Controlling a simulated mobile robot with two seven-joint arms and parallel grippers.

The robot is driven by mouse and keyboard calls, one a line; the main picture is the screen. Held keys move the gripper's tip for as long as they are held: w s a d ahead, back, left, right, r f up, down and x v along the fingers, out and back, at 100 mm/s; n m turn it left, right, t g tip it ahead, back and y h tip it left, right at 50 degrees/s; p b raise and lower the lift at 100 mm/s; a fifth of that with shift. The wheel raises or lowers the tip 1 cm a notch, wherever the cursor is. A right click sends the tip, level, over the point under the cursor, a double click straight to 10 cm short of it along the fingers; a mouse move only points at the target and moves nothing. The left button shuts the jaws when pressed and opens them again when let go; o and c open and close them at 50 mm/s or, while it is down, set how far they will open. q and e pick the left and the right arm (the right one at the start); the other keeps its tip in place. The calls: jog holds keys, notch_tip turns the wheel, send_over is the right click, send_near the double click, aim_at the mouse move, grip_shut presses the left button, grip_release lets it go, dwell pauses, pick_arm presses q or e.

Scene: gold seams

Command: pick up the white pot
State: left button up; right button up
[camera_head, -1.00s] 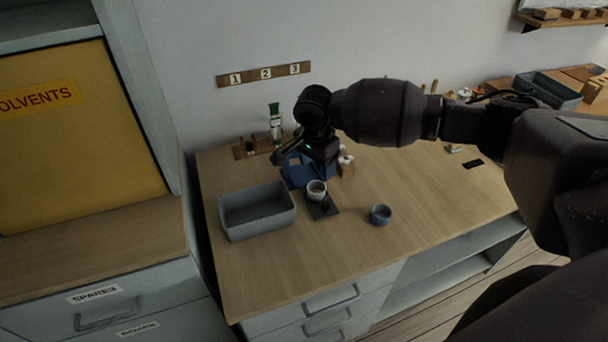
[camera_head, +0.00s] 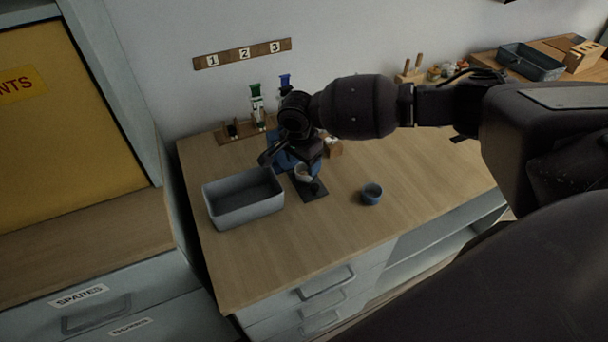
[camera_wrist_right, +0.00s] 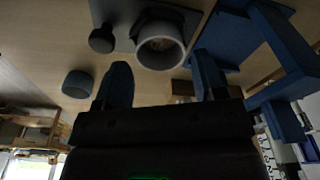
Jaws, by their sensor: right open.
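The white pot (camera_head: 301,178) stands on a dark square mat (camera_head: 317,194) on the wooden bench, partly hidden by my right gripper in the head view. In the right wrist view the white pot (camera_wrist_right: 160,52) shows its round rim and brownish inside. My right gripper (camera_head: 287,162) is open and empty, close above and behind the pot. In the wrist view its two blue-grey fingers (camera_wrist_right: 162,80) are apart, with the pot beyond the gap between them. I cannot tell whether they touch it. My left gripper is not in view.
A grey bin (camera_head: 243,215) stands left of the mat and a small blue pot (camera_head: 371,195) stands to its right. A blue stand (camera_wrist_right: 272,45) is close beside the right finger. A small dark round thing (camera_wrist_right: 102,39) is on the mat. The front of the bench is clear.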

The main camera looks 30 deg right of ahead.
aim_at(304, 173)
jog(key=shift+w+d+f, duration=0.1)
jog(key=shift+f, duration=1.3)
jog(key=c, duration=0.7)
jog(key=shift+o, duration=0.2)
jog(key=shift+r, duration=0.15)
